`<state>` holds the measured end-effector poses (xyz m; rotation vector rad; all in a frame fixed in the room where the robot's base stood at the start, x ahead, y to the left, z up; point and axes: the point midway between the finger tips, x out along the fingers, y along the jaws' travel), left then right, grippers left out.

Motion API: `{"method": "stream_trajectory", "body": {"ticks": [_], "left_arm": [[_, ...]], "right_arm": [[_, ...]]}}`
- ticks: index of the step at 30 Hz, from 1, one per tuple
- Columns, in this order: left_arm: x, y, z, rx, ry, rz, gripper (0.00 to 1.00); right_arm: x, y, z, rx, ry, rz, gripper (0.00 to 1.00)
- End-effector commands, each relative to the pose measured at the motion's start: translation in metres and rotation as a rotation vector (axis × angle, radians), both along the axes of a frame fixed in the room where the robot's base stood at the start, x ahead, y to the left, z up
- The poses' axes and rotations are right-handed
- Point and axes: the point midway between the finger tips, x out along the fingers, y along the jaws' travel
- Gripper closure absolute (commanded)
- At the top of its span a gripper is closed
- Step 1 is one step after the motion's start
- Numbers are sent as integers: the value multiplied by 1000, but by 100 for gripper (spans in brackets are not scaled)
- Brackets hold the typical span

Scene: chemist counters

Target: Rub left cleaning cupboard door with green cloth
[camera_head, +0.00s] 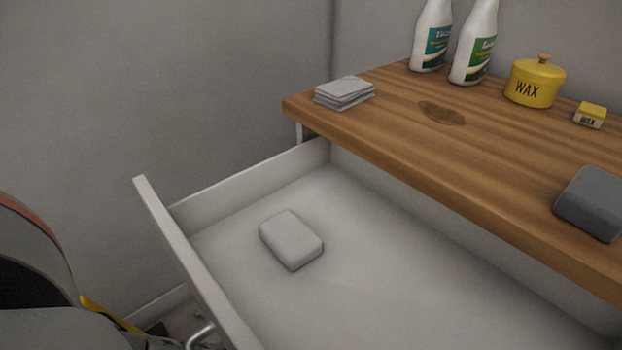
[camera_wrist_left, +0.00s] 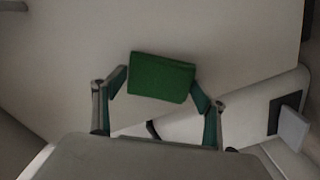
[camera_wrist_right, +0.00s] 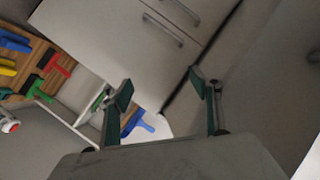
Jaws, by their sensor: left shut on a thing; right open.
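The green cloth (camera_wrist_left: 160,78) is a small folded rectangle in the left wrist view. My left gripper (camera_wrist_left: 157,84) is shut on it, with one finger at each side. Behind the cloth is a broad pale panel (camera_wrist_left: 225,35) that looks like a cupboard door; whether the cloth touches it I cannot tell. My right gripper (camera_wrist_right: 160,90) is open and empty in the right wrist view, over pale cupboard fronts with bar handles (camera_wrist_right: 163,29). The head view shows neither the cloth nor the cupboard doors below the counter.
In the head view a white drawer (camera_head: 180,262) stands open with a pale block (camera_head: 291,240) inside. The wooden counter (camera_head: 430,150) above holds folded cloths (camera_head: 344,93), two bottles, a yellow wax tin (camera_head: 535,82) and a grey sponge (camera_head: 594,203). Coloured brushes (camera_wrist_right: 55,68) lie at left.

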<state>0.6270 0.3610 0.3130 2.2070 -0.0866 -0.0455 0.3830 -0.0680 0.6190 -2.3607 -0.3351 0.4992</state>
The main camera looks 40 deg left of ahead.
Motion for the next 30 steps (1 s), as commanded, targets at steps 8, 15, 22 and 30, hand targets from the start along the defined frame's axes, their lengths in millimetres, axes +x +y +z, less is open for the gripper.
{"method": "stream_trajectory", "body": {"ticks": [8, 15, 22, 30], "left_arm": [[4, 11, 2, 1, -4, 2, 45], [0, 11, 2, 1, -4, 2, 45], [-21, 12, 2, 0, -3, 2, 45], [-46, 14, 1, 0, -1, 1, 45]], "right_arm": [[-3, 1, -6, -5, 12, 4, 37], [-3, 1, -5, -7, 10, 6, 37], [-1, 1, -1, -8, 1, 5, 37], [0, 1, 2, -8, -6, 6, 37]]}}
